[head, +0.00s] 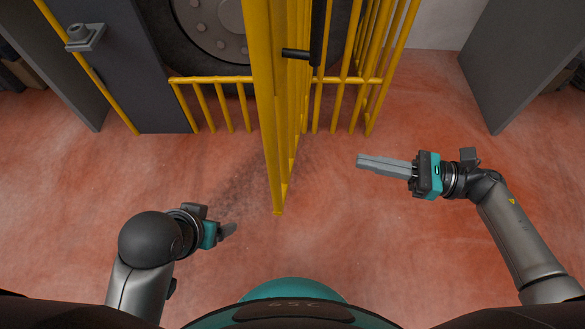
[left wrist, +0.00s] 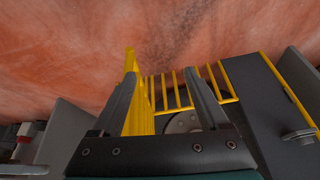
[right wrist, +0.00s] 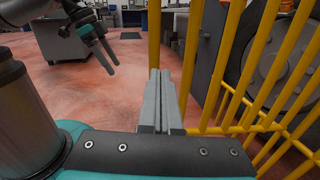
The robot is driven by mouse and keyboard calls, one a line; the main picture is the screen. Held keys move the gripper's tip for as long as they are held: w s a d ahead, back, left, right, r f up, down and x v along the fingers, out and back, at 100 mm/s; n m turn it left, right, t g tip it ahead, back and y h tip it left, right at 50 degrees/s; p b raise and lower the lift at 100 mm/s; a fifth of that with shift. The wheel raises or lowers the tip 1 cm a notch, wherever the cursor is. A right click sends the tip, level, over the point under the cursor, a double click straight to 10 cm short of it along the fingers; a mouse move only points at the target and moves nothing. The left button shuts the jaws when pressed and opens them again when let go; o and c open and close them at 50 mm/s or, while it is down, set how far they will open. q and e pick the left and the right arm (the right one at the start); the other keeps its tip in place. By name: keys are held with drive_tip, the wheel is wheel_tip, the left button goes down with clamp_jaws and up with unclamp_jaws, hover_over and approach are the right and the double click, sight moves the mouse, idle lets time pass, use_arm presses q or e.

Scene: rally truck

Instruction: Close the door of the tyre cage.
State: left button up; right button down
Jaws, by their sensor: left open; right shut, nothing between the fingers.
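The yellow barred cage door (head: 278,150) stands open, almost edge-on, its free edge pointing toward me. A black handle (head: 318,40) is on its right side. Behind it is the yellow tyre cage (head: 215,80) with a dark tyre and grey wheel (head: 215,25). My right gripper (head: 360,163) is shut and empty, right of the door and apart from it; its closed fingers also show in the right wrist view (right wrist: 160,72). My left gripper (head: 232,230) is left of the door, low and near me. The left wrist view shows its fingers (left wrist: 163,72) spread, with nothing between them.
A dark grey post (head: 150,80) with a grey latch bracket (head: 85,37) stands left of the cage opening. A grey panel (head: 520,60) stands at the right.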

drive_tip(key=n, duration=0.1)
approach(278, 152)
drive_tip(key=shift+g, duration=0.4)
drive_tip(key=a, duration=0.2)
drive_tip(key=w+a+b, duration=0.1)
drive_tip(key=a, duration=0.2)
drive_tip(key=shift+w, duration=0.2)
use_arm(q)
drive_tip(key=shift+w+d+r+t+h+b, duration=0.15)
drive_tip(key=shift+w+d+t+h+b, duration=0.35)
drive_tip(key=shift+w+d+t, duration=0.9)
use_arm(e)
drive_tip(key=shift+w+a, duration=0.1)
drive_tip(key=shift+a, duration=0.8)
use_arm(q)
drive_tip(key=shift+s, duration=0.1)
